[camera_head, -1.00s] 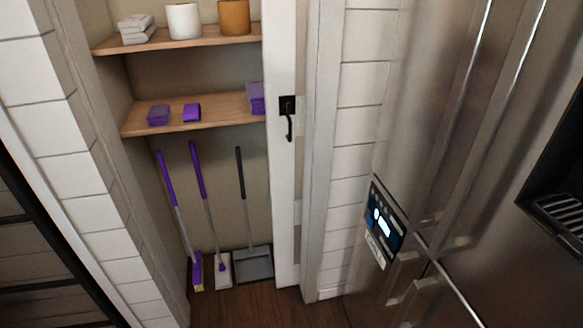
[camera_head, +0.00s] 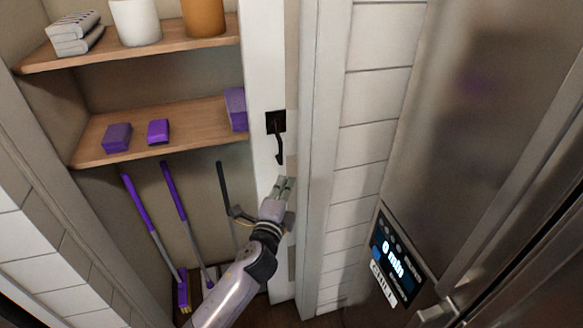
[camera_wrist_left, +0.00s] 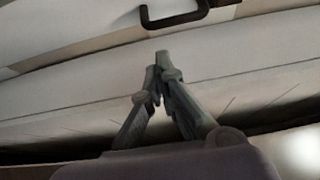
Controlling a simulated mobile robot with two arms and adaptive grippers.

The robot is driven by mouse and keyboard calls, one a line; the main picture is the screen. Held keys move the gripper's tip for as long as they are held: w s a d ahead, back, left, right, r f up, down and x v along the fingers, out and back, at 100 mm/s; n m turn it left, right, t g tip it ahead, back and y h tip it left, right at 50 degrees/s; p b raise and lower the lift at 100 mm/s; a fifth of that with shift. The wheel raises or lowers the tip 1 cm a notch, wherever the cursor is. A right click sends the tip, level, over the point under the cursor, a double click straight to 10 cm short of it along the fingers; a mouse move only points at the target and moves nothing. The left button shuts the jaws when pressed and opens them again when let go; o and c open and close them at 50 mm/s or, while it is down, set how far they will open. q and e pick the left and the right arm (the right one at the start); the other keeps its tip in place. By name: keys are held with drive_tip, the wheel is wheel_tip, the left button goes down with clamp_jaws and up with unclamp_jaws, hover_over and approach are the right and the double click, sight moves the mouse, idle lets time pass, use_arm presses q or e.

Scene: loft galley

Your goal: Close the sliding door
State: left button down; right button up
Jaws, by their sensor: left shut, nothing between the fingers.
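The white sliding door (camera_head: 262,75) stands mostly slid to the right, with the closet opening uncovered to its left. Its dark handle (camera_head: 278,145) is a black plate with a curved pull; the pull also shows at the top of the left wrist view (camera_wrist_left: 172,14). My left gripper (camera_head: 284,184) is just below the handle, in front of the door, with its fingers together and empty. In the left wrist view the fingertips (camera_wrist_left: 159,62) meet, apart from the handle. Whether they touch the door I cannot tell. My right gripper is not in view.
The closet holds a lower shelf (camera_head: 160,131) with purple sponges and an upper shelf (camera_head: 150,45) with towels and canisters. A purple-handled broom (camera_head: 152,235) leans inside. A steel fridge (camera_head: 470,130) stands at the right, beside a white plank wall (camera_head: 365,130).

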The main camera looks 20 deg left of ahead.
use_arm(q)
drive_tip(key=w, duration=0.7)
drive_tip(key=shift+a+f, duration=0.15)
drive_tip(key=shift+a, duration=0.1)
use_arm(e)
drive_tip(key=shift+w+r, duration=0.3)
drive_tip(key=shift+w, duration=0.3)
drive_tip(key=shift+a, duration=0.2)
